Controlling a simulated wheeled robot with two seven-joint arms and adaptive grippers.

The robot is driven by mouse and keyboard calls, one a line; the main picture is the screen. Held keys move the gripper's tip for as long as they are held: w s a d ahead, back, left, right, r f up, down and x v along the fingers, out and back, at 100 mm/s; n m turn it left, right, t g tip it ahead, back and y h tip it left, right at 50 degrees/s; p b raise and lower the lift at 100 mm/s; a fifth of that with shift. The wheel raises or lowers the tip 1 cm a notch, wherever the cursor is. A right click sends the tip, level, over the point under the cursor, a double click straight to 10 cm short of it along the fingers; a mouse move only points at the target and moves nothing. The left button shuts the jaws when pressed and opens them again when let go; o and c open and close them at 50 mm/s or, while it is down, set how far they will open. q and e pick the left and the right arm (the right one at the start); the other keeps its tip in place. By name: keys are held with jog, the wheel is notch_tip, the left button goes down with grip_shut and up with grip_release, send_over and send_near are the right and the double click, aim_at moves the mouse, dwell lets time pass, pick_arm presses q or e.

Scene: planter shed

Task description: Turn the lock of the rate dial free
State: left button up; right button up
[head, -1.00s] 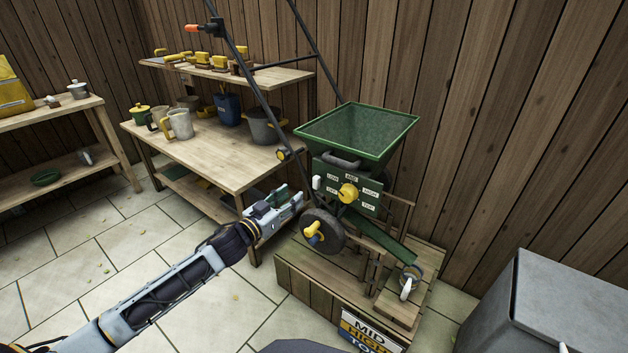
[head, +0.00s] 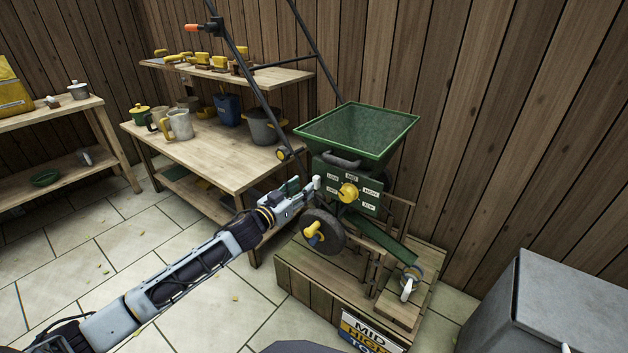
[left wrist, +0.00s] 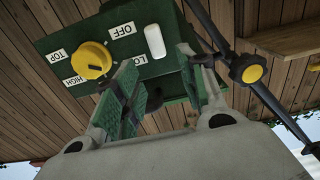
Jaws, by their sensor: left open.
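The green panel of the spreader (head: 368,205) carries a round yellow rate dial (head: 348,192) with white labels around it. In the left wrist view the dial (left wrist: 91,60) is at the left, near OFF, HIGH and TOP labels. A small white lever (left wrist: 155,42), which looks like the lock, stands on the panel beside the dial. In the head view this lever (head: 316,183) is at the panel's left edge. My left gripper (head: 304,190) is open in front of it. In the left wrist view the lever shows just beyond the gap between the open fingers (left wrist: 157,64). I cannot tell whether they touch it.
A black handle bar (left wrist: 249,73) rises close beside the right finger. A wooden table (head: 215,160) stands at the left and a grey bin (head: 570,305) at the right.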

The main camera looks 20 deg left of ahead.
aim_at(315, 178)
pick_arm(q)
jog(key=shift+x, duration=1)
jog(key=shift+b+x, duration=0.3)
jog(key=shift+x, duration=1.45)
jog(key=shift+w+d, duration=0.2)
jog(key=shift+w, duration=0.35)
jog(key=shift+w+d, duration=0.1)
jog(key=shift+w, duration=0.15)
pick_arm(e)
notch_tip(315, 178, up, 2)
jog(key=shift+w+a, duration=0.1)
jog(key=shift+a, duration=0.05)
pick_arm(q)
grip_shut()
pick_arm(e)
jog(key=shift+f, duration=0.25)
